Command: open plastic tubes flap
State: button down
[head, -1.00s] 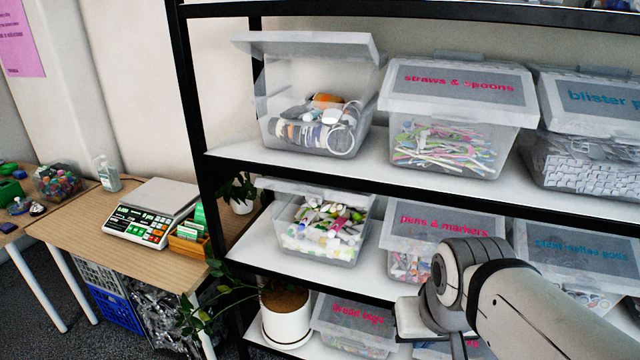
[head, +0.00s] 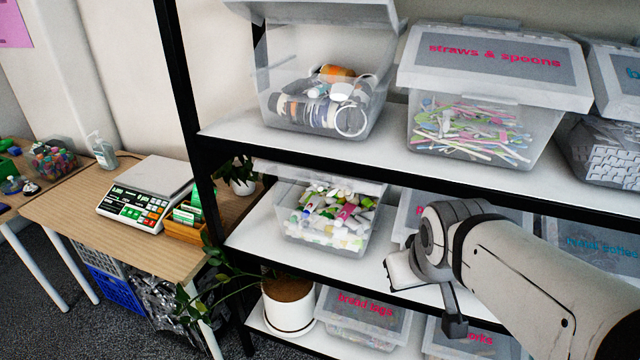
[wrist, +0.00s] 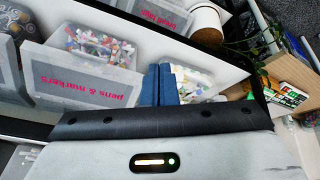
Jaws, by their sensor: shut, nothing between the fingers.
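A clear bin of small white, green and pink tubes (head: 330,222) stands at the left end of the middle shelf. Its translucent flap (head: 345,183) looks raised, with the contents in plain view below it. In the wrist view the tubes bin (wrist: 200,92) is just right of my gripper (wrist: 158,68), whose blue fingers are together and empty. My gripper body hides the near part of the bin there, and I cannot tell if the fingers touch it. In the head view my arm's end is right of the bin, in front of the pens bin.
The pens & markers bin (wrist: 85,92) stands beside the tubes bin. A straws & spoons bin (head: 480,125) and an open-lidded bin (head: 318,110) are on the shelf above. A black post (head: 195,130) bounds the left.

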jog(key=w+a+f+n+t+y+b, duration=0.1)
jog(key=w+f+n+t+b, duration=0.3)
jog(key=w, duration=0.3)
jog(key=w+a+f+n+t+y+b, duration=0.1)
jog(key=w+a+f+n+t+b, duration=0.1)
jog(key=w+n+b, duration=0.3)
jog(key=w+a+f+n+t+b, duration=0.1)
jog(key=w+f+n+t+b, duration=0.15)
jog(key=w+n, duration=0.4)
jog(key=w+a+f+n+t+y+b, duration=0.3)
jog(key=a+f+n+t+y+b, duration=0.3)
jog(key=a+n+y+b, duration=0.6)
jog(key=w+r+p, duration=0.1)
jog(key=w+r, duration=0.1)
jog(key=w, duration=0.1)
jog(key=w+r+n+p, duration=0.1)
jog(key=w+r+p, duration=0.1)
jog(key=w+r, duration=0.1)
jog(key=w+r+n+p, duration=0.1)
jog(key=w+r+p, duration=0.1)
jog(key=w+r, duration=0.1)
jog(key=shift+w+a+r, duration=0.1)
jog(key=shift+w+a, duration=0.2)
jog(key=shift+a, duration=0.1)
